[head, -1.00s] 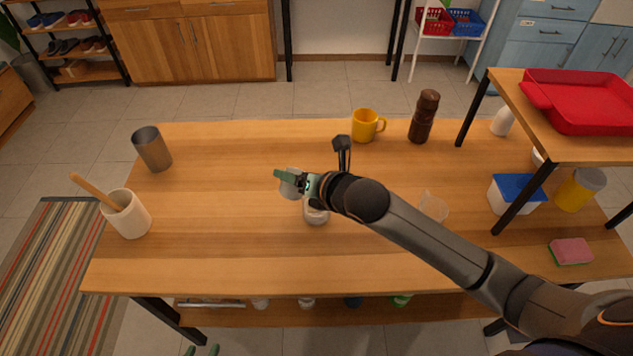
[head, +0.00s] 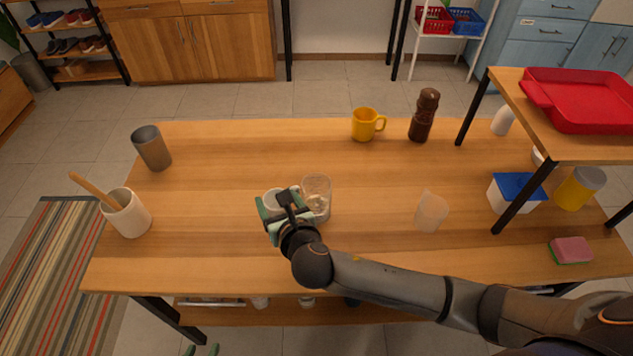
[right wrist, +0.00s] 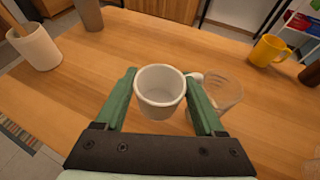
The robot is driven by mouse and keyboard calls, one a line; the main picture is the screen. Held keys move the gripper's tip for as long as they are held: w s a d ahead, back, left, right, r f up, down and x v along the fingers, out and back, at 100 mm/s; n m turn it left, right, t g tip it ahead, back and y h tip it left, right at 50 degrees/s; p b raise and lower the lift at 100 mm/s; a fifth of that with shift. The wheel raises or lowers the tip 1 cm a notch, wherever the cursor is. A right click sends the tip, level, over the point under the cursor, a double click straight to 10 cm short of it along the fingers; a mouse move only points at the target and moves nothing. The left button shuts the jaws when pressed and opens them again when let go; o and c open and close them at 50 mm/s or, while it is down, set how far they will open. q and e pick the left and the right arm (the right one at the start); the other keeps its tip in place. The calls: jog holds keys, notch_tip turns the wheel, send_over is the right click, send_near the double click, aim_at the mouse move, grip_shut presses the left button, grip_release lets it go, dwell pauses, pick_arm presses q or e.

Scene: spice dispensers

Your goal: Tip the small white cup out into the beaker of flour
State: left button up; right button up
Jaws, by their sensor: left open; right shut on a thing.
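My right gripper (head: 279,216) is shut on the small white cup (head: 272,196). In the right wrist view the cup (right wrist: 160,88) sits between the fingers, mouth up, and its inside looks pale and bare. The clear beaker (head: 316,187) stands upright on the table just right of the cup, with pale flour low inside. In the right wrist view the beaker (right wrist: 228,88) is partly behind the right finger.
A second clear container (head: 431,212) stands to the right. A yellow mug (head: 364,125) and a brown grinder (head: 424,117) are at the back. A grey cup (head: 152,149) and a white crock (head: 128,214) are at the left. A raised shelf (head: 527,124) blocks the right side.

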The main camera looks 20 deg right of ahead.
jog(key=shift+a+r, duration=0.1)
jog(key=shift+r, duration=2.4)
jog(key=s+d+r+m+h, duration=0.1)
jog(key=s+d+r, duration=0.1)
jog(key=d+r, duration=1.2)
notch_tip(320, 180, up, 4)
jog(key=shift+d+r, duration=0.2)
